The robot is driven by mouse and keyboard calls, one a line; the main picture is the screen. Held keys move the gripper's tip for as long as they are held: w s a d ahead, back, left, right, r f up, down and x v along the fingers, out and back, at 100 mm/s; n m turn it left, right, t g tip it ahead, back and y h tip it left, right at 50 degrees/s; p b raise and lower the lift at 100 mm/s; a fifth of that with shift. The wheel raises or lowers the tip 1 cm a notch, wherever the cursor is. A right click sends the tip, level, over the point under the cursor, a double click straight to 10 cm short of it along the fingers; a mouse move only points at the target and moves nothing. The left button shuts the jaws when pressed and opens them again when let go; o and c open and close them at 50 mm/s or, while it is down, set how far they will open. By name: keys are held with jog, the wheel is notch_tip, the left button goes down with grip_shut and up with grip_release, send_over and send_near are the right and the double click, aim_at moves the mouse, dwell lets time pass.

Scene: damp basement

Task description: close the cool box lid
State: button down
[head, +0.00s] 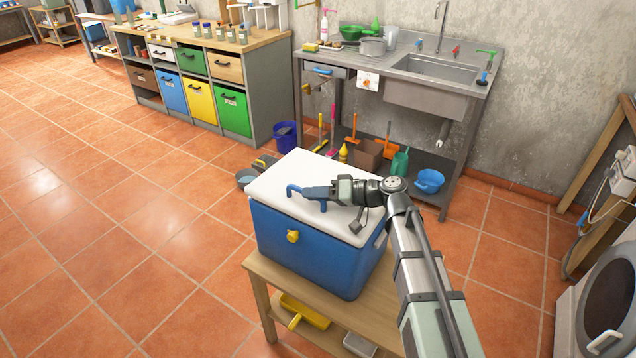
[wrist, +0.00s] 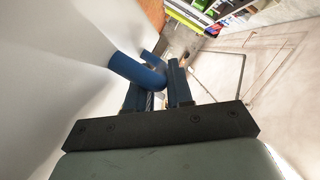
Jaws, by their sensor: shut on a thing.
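The cool box has a blue body (head: 300,240) and a white lid (head: 284,170), and it stands on a small wooden table (head: 262,268). The lid lies over the top of the box and looks level. I cannot tell whether its rim is fully seated. A blue handle (head: 292,189) stands up from the lid near its front edge. My gripper (head: 318,192) is shut on this handle, reaching in from the right above the lid. In the wrist view the blue handle (wrist: 138,72) passes between my gripper's fingers (wrist: 160,82), beside the white lid (wrist: 60,60).
A yellow dustpan (head: 305,312) lies on the table's lower shelf. A steel sink bench (head: 400,68) and a blue bucket (head: 286,137) stand behind. The tiled floor at left is clear.

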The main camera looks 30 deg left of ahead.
jog(key=shift+s+f, duration=0.2)
jog(key=shift+s, duration=0.15)
jog(key=c, duration=1.1)
grip_release()
jog(key=shift+w, duration=0.1)
jog(key=shift+d, duration=0.1)
jog(key=v, duration=1.3)
jog(key=shift+w+d+r, duration=0.15)
jog(key=shift+w+d, duration=0.05)
jog(key=shift+d, duration=0.1)
